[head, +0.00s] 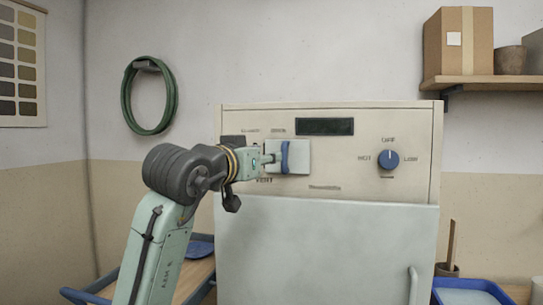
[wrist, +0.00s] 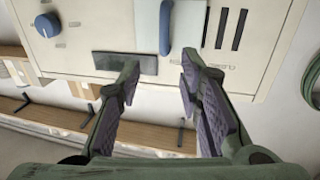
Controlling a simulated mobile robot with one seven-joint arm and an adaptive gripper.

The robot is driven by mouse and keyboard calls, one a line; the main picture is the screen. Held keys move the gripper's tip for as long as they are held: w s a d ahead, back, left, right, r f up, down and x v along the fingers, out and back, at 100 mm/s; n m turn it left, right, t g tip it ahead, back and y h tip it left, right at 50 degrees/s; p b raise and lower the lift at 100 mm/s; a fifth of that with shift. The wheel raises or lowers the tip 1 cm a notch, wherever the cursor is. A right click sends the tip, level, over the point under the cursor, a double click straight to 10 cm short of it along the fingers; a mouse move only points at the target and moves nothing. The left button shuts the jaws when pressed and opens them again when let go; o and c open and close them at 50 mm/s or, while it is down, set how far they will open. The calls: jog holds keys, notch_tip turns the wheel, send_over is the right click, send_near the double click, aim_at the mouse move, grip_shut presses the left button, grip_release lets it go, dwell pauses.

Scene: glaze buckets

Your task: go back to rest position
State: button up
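My gripper (wrist: 160,72) is open in the wrist view, with its two purple-padded fingers spread and nothing between them. In the head view my gripper (head: 268,160) is in front of the kiln-like box's control panel (head: 230,118), close to the blue upright handle (head: 284,157) on a pale plate. In the wrist view, which is upside down, the blue handle (wrist: 166,27) appears past the fingertips, apart from them. My arm reaches up from the lower left, and it hides part of the panel's left side.
A blue knob (head: 388,159) points up towards OFF. A pale door (head: 330,245) covers the box's lower front. A shelf (head: 490,80) with a cardboard box (head: 458,40) is at the right. A green hose coil (head: 149,97) hangs at the left.

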jog(key=shift+s+a, duration=0.2)
jog(key=shift+s, duration=0.1)
